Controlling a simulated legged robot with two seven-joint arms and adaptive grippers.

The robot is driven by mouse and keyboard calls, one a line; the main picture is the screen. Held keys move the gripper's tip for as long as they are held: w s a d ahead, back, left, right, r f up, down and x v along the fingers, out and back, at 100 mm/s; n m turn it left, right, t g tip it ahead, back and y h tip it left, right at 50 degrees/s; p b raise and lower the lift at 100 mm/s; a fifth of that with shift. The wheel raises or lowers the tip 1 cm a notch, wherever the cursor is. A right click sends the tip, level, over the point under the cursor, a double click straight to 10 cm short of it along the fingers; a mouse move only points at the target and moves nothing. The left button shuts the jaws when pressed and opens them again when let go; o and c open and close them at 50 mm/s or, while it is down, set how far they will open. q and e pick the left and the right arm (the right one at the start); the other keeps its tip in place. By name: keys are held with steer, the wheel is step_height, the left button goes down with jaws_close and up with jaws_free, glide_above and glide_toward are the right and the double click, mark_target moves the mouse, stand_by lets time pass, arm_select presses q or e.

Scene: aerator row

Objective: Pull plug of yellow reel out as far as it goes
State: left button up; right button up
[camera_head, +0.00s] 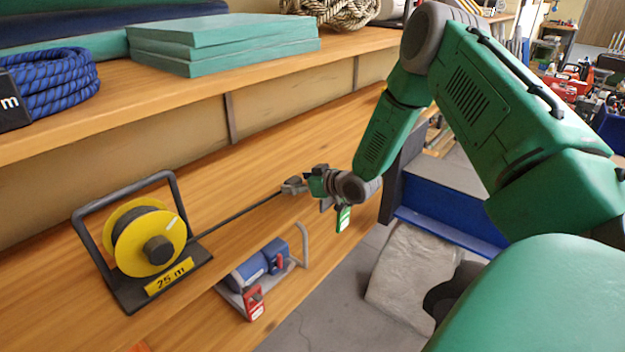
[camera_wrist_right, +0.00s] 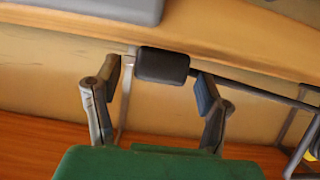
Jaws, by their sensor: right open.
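The yellow reel (camera_head: 149,240) stands upright in a black frame with a "25 m" label, on the wooden shelf at the left. Its black cable (camera_head: 240,213) runs out straight to the right, up to my right gripper (camera_head: 293,187). In the right wrist view the dark plug (camera_wrist_right: 162,65) lies between the two fingers of my right gripper (camera_wrist_right: 158,81). The fingers are open, with a gap on each side of the plug. The cable (camera_wrist_right: 255,90) leaves the plug to the right. In the head view the plug is hard to tell from the fingers. My left gripper is not in view.
A blue device (camera_head: 257,268) with a grey handle and a red part sits below and right of the reel. The upper shelf (camera_head: 200,92) overhangs, with teal boards (camera_head: 222,42) and blue rope (camera_head: 55,82). A blue bin (camera_head: 450,205) and a grey sack (camera_head: 412,270) stand at the right.

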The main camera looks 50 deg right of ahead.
steer(key=v, duration=0.9)
steer(key=shift+s, duration=0.4)
steer(key=shift+d, duration=0.2)
steer(key=s+a+f+g, duration=0.4)
steer(key=s+a+f, duration=0.25)
steer(key=a, duration=0.25)
steer(key=s+a+f+g, duration=0.3)
steer(key=s+a+f, duration=0.2)
steer(key=a+f, duration=0.35)
steer(key=s+a+f+g, duration=0.2)
steer(key=s+a+g, duration=0.1)
steer(key=s, duration=0.6)
steer(key=s+a+f+g+h, duration=0.1)
steer(key=s+a, duration=0.3)
steer(key=s, duration=0.5)
steer(key=shift+a+f+g, duration=0.15)
steer(key=shift+f+g, duration=0.6)
steer(key=shift+g, duration=0.15)
steer(key=shift+w+a, duration=0.1)
steer(key=shift+w, duration=0.1)
steer(key=shift+s, duration=0.1)
